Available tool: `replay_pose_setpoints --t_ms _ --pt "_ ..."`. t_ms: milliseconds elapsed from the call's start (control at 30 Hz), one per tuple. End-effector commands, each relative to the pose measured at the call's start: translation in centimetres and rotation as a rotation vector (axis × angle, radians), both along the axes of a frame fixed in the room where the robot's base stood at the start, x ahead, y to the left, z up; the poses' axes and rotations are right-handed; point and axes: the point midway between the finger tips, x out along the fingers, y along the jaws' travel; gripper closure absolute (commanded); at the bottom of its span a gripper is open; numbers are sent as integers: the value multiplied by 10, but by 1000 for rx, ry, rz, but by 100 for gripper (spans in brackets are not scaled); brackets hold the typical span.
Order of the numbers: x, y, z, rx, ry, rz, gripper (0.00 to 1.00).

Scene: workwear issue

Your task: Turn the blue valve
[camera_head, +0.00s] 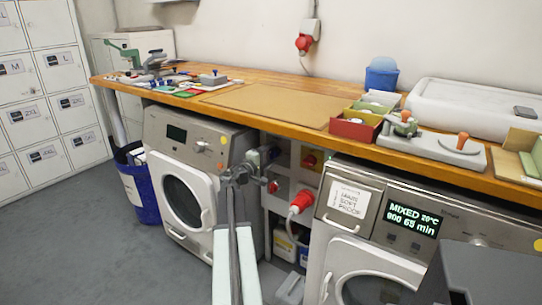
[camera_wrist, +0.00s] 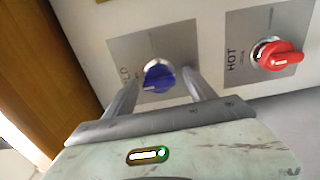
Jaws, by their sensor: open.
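The blue valve (camera_wrist: 158,78) is a small knob on a grey plate whose lettering is partly hidden, in the upper middle of the wrist view. My gripper (camera_wrist: 162,80) is open, with one finger on each side of the blue knob. I cannot tell whether either finger touches it. In the head view my gripper (camera_head: 247,170) reaches into the gap between the two washing machines, under the wooden worktop. I cannot make out the blue valve in that view.
A red valve (camera_wrist: 278,55) on a plate marked HOT sits right of the blue one. The left washing machine (camera_head: 190,135) and right washing machine (camera_head: 365,225) flank my arm. The wooden worktop (camera_head: 270,100) overhangs. A red plug (camera_head: 301,201) hangs right of my gripper.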

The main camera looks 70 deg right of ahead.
Motion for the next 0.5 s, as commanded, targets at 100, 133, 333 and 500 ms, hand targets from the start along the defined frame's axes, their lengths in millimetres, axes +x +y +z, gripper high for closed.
replay_pose_setpoints --t_ms 100,133,333,500 --pt "2 12 0 0 0 1 36" --pt "3 16 0 0 0 0 36" --pt "13 56 0 0 0 2 36" --pt "19 75 0 0 0 0 36"
